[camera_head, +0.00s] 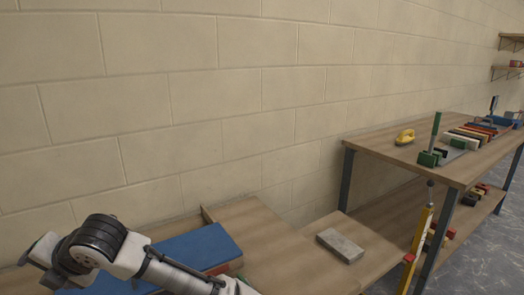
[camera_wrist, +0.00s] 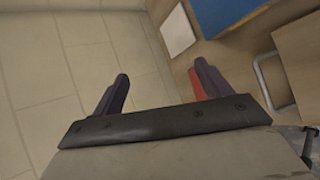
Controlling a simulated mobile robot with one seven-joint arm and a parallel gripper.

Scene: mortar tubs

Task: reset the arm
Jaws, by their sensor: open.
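My arm (camera_head: 110,250) reaches in from the lower left of the head view, low in front of the block wall. Its gripper end runs out of the bottom of that view. In the wrist view my gripper (camera_wrist: 160,85) shows two dark fingers set wide apart, with nothing between them. The wall and a strip of wooden surface lie beyond the fingers. A red patch shows beside the right finger; I cannot tell what it is.
A blue box-like thing (camera_head: 195,250) lies on the wooden surface (camera_head: 265,240) beside my arm. A grey block (camera_head: 340,245) lies on a lower board. A workbench (camera_head: 385,148) with tools stands at the right, a yellow level (camera_head: 418,240) leaning on it. The upper wall is clear.

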